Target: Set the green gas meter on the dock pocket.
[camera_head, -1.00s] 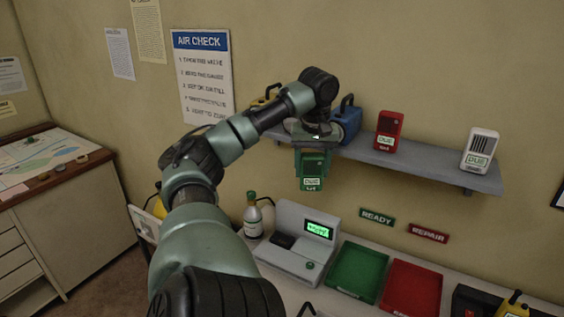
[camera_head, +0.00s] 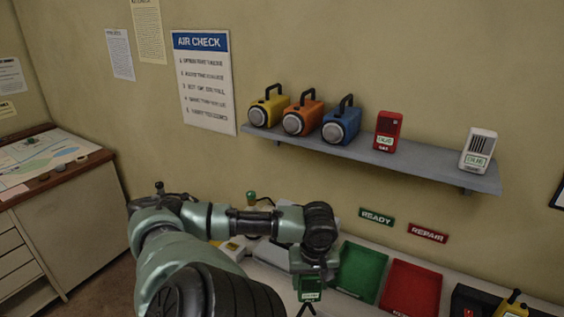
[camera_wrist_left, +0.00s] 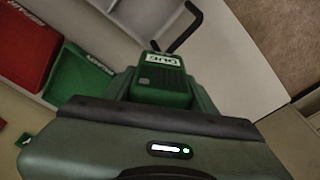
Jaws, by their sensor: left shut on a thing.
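My left gripper (camera_head: 309,270) is shut on the green gas meter (camera_head: 311,290) and holds it upright, low over the counter, just left of the green tray. The meter also shows in the left wrist view (camera_wrist_left: 163,82), its light label at the top. The grey-white dock (camera_head: 268,257) stands on the counter behind my left arm. The arm hides most of it, including its screen and pocket. The meter is in front and to the right of the dock's visible part. I cannot tell whether it touches anything below. My right gripper is not in view.
The green tray (camera_head: 361,272) and red tray (camera_head: 411,287) lie to the right. A green-capped bottle (camera_head: 251,197) is partly hidden behind my arm. The shelf (camera_head: 420,168) holds three lamps, a red meter (camera_head: 388,131) and a white meter (camera_head: 479,149). A black bent handle (camera_wrist_left: 184,30) is near the held meter.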

